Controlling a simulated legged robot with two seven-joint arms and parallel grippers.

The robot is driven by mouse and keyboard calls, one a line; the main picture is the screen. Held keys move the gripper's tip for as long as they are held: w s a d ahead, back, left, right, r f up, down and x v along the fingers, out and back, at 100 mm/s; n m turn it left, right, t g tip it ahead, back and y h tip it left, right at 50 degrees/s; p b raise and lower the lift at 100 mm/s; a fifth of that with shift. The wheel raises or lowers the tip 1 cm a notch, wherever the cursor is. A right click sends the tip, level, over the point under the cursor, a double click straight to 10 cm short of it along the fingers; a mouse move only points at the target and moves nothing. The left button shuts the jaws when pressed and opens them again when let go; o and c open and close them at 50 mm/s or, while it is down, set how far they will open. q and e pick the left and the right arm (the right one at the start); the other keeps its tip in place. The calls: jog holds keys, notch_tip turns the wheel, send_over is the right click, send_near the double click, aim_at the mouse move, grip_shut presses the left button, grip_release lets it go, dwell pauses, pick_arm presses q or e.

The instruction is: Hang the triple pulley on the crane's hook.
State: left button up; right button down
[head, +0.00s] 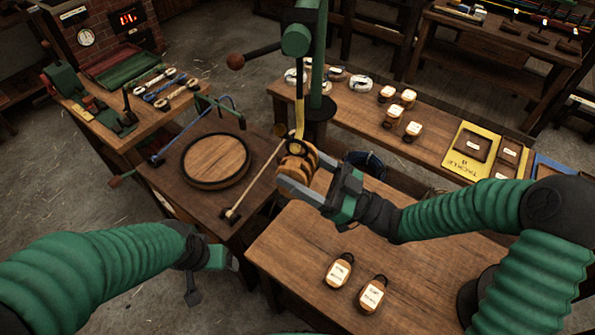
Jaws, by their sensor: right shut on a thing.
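The triple pulley (298,165), a wooden block with several rounded cheeks, is between the jaws of my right gripper (296,182), which is shut on it. The crane (297,40) is green, and its yellow hook (299,118) hangs straight down to the top of the pulley. The hook's lower end overlaps the pulley in the picture; I cannot tell whether it passes through the pulley's eye. My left gripper (228,262) is low at the left, apart from the pulley, near the table edges. Its jaws are too small and turned away to read.
Two labelled blocks (355,281) lie on the front table (300,250). A round wooden turntable (216,160) stands on the left bench, with a thin rod beside it. The back bench (440,125) holds several labelled blocks and a yellow tackle board (468,150). The front table's middle is clear.

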jog(key=shift+w+d+f+b, duration=0.1)
jog(key=shift+w+f+b, duration=0.15)
jog(key=shift+w, duration=0.3)
jog(key=shift+w+d+f+b, duration=0.1)
jog(key=shift+w+f+b, duration=0.1)
jog(key=shift+w, duration=0.4)
jog(key=shift+w+f+b, duration=0.15)
jog(key=shift+w+b, duration=0.1)
jog(key=shift+w, duration=0.3)
jog(key=shift+c, duration=0.7)
grip_release()
jog(key=shift+f, duration=0.1)
